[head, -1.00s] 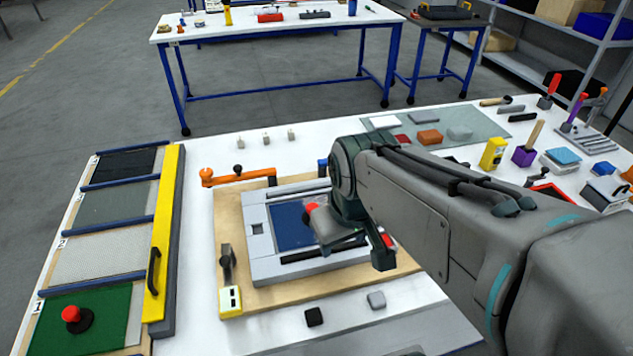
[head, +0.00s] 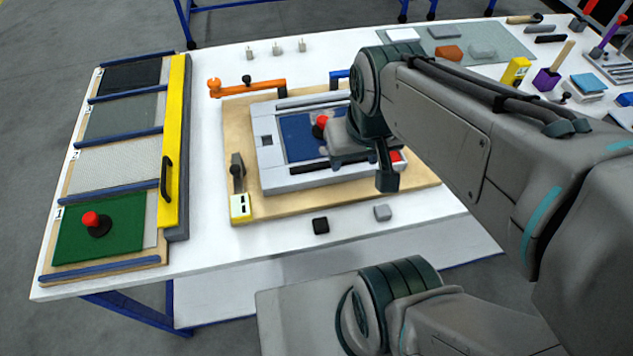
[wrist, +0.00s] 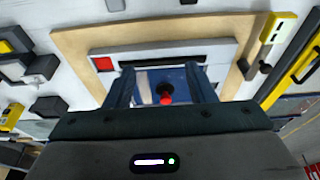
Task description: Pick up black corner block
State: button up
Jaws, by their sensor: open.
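The black corner block (head: 320,225) is a small dark cube on the white table, in front of the wooden board's near edge. In the wrist view only a sliver of it (wrist: 188,2) shows at the top edge. My gripper (wrist: 161,84) is open and empty, with its two fingers apart above the framed fixture. In the head view my gripper (head: 340,158) is beyond the block, over the fixture, and partly hidden by my wrist. A similar grey block (head: 382,212) sits to the right of the black one.
The fixture (head: 268,170) lies on a wooden board (head: 290,199), with a red knob (head: 320,126) inside its frame. A yellow-tagged clamp (head: 240,205) stands at the board's near left corner. A rack with a yellow bar (head: 175,130) is at left. The table around the black block is clear.

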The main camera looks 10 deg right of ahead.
aim_at(320, 224)
jog(key=k, duration=0.5)
jog(key=z, duration=2.3)
jog(key=k, duration=1)
jog(key=u, duration=1.15)
jog(key=i, duration=0.5)
